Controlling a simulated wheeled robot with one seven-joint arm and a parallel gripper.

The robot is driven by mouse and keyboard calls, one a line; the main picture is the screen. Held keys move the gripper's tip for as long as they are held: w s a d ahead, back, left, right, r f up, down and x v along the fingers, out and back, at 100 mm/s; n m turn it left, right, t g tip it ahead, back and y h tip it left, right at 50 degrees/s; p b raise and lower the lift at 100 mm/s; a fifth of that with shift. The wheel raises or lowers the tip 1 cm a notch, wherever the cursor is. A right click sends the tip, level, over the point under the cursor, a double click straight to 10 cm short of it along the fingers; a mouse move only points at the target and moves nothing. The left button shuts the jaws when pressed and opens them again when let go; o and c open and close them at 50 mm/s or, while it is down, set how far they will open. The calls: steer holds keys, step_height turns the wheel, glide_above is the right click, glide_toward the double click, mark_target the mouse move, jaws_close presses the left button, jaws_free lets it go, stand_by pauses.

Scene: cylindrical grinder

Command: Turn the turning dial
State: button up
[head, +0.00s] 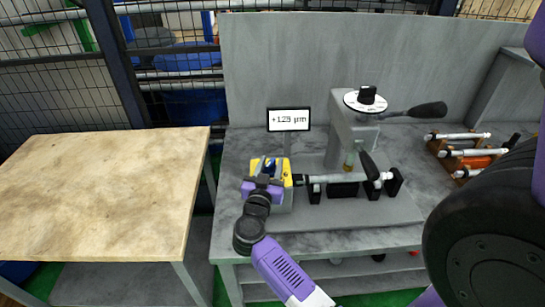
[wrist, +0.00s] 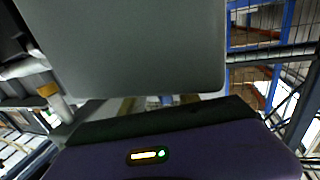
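The turning dial (head: 367,98) is a black knob on a round white marked disc on top of the grey grinder (head: 350,135), in the head view. My gripper (head: 270,164) is well to the left of the dial and lower, by a yellow part with a blue patch (head: 287,171) at the left end of the grinder. Its two fingers look spread apart, with nothing clearly held. The dial does not show clearly in the wrist view. There, a grey panel (wrist: 130,45) fills much of the picture and my purple gripper body lies below; the fingertips are mostly hidden.
A small display (head: 289,119) reading about +129 µm stands behind my gripper. A black-handled lever (head: 415,111) sticks out right of the dial. A rack of rods (head: 460,152) stands right. A bare wooden table (head: 100,185) is left. A grey wall (head: 300,60) rises behind.

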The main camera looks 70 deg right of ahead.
mark_target(272, 158)
steer(key=d, duration=0.2)
steer(key=shift+d+r, duration=0.1)
steer(key=shift+d, duration=0.25)
steer(key=shift+w+d+r, duration=0.1)
steer(key=shift+d, duration=0.25)
steer(key=shift+o, duration=0.2)
steer(key=shift+r, duration=0.1)
steer(key=c, duration=0.7)
steer(key=shift+c, duration=0.4)
steer(key=shift+w+r, duration=0.15)
steer(key=o, duration=0.7)
steer(key=shift+r, duration=0.1)
steer(key=shift+o, duration=0.2)
steer(key=shift+a, duration=0.1)
